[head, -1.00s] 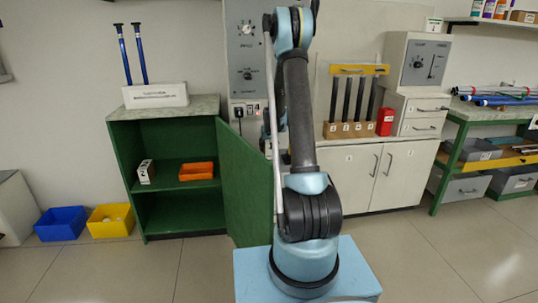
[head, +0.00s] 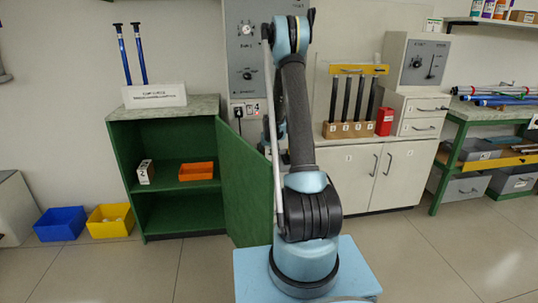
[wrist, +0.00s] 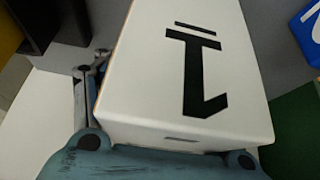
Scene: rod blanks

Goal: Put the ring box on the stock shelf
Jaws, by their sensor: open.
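In the wrist view a white box (wrist: 185,75) with black markings fills the middle, close to my gripper (wrist: 165,110). My gripper is open. One blue-grey finger shows along the box's left side; the other is mostly hidden. I cannot tell whether the fingers touch the box. In the head view my arm rises in front and its gripper end cannot be made out. A small white box with a black mark (head: 146,171) stands in the open green cabinet (head: 160,205). I cannot tell whether either is the ring box, or which shelf is the stock shelf.
An orange tray (head: 196,171) sits beside the small white box. The green cabinet door (head: 245,195) stands open toward my arm. Blue (head: 60,224) and yellow (head: 109,221) bins are on the floor. A rack of dark rods (head: 352,128) and a red container (head: 384,121) stand on the counter.

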